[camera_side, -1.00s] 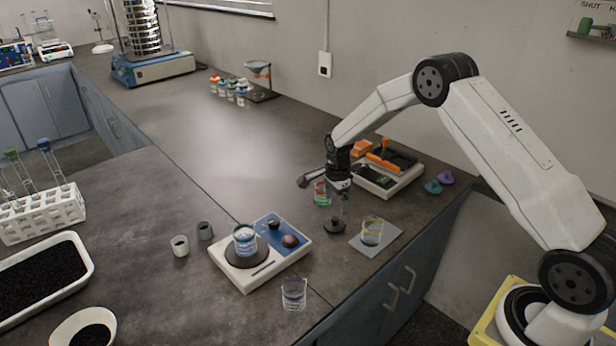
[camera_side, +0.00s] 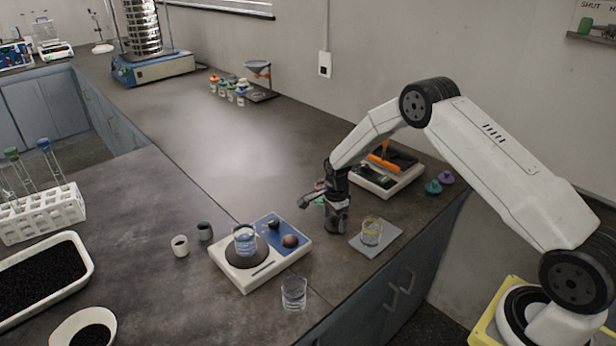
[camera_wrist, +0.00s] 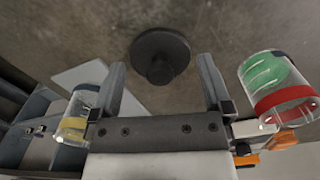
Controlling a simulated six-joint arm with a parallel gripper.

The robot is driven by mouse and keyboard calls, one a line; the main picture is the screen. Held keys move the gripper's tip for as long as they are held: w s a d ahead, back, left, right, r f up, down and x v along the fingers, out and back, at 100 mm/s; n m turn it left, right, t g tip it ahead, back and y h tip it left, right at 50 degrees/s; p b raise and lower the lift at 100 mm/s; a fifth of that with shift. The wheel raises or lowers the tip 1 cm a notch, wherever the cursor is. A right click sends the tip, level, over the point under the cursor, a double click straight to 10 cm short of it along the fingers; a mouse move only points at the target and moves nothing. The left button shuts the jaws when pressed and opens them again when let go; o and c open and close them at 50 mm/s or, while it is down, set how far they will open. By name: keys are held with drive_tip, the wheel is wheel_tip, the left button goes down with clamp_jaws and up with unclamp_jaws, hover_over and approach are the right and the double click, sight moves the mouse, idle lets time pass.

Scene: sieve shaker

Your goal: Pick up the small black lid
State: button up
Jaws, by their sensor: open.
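The small black lid (camera_wrist: 160,50) is a round dark disc with a knob, lying on the dark worktop. In the wrist view it sits beyond and between the fingers of my gripper (camera_wrist: 161,82), roughly centred. The fingers are spread with nothing between them, and I see no contact with the lid. In the side view my gripper (camera_side: 338,222) points down low over the worktop at the lid's place and mostly hides it. How far the fingertips are above the lid I cannot tell.
A beaker with a yellow band (camera_side: 371,231) stands on a grey plate (camera_side: 361,248) close to my gripper. A red-and-green glass jar (camera_wrist: 278,88) is close on the other side.

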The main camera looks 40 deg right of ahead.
drive_tip(key=shift+f, duration=0.35)
drive_tip(key=c, duration=0.9)
drive_tip(key=shift+r, duration=0.1)
drive_tip(key=shift+c, duration=0.2)
drive_tip(key=shift+r, duration=0.65)
drive_tip(key=s+a+r, duration=0.2)
drive_tip(key=s+r, duration=0.9)
drive_tip(key=s, duration=0.2)
drive_tip(key=shift+s+a+r, duration=0.15)
drive_tip(key=shift+s+r, duration=0.1)
drive_tip(key=shift+s, duration=0.15)
